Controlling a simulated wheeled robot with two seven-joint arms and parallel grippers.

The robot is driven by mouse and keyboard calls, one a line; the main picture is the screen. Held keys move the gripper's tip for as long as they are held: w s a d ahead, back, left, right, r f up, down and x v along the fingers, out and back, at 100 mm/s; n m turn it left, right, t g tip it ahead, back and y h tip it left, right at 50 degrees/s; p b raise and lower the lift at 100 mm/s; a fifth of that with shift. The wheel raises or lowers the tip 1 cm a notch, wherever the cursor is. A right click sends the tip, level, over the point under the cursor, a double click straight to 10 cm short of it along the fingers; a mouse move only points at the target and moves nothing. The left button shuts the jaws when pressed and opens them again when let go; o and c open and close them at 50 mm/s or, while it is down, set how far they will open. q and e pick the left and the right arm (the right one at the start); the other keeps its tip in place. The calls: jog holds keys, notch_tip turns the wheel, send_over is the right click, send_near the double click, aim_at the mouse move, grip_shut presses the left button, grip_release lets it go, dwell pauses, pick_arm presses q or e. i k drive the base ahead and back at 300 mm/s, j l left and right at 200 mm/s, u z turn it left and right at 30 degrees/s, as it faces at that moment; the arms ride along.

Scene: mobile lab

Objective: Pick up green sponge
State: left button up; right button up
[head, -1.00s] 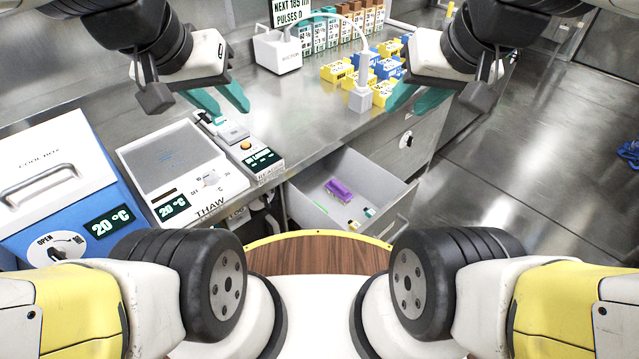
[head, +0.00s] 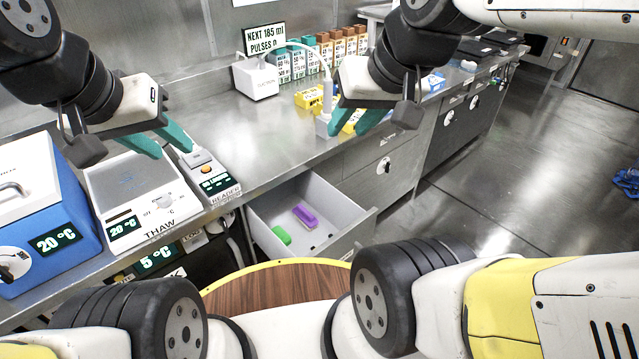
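A green block (head: 281,235), which looks like the green sponge, lies in the open drawer (head: 268,207) below the bench, near its left wall. A purple block (head: 305,216) lies to its right in the same drawer. My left gripper (head: 175,152) is open and empty, over the bench by the reader and the thaw plate. My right gripper (head: 346,132) is open and seems empty, above the bench edge beside the pump's hanging nozzle. Both grippers are higher than the drawer and apart from the green block.
The thaw plate (head: 127,191), the reader (head: 209,172) and a blue cool box (head: 40,212) stand at the left of the bench. The suction pump (head: 257,78), yellow boxes (head: 308,97) and rows of labelled boxes (head: 325,50) stand farther back.

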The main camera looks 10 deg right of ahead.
aim_at(284, 237)
jog(key=z, duration=2.15)
jog(key=u, duration=2.15)
jog(key=i+l+u, duration=0.1)
jog(key=l, duration=0.4)
jog(key=l+u, duration=0.15)
jog(key=l, duration=0.3)
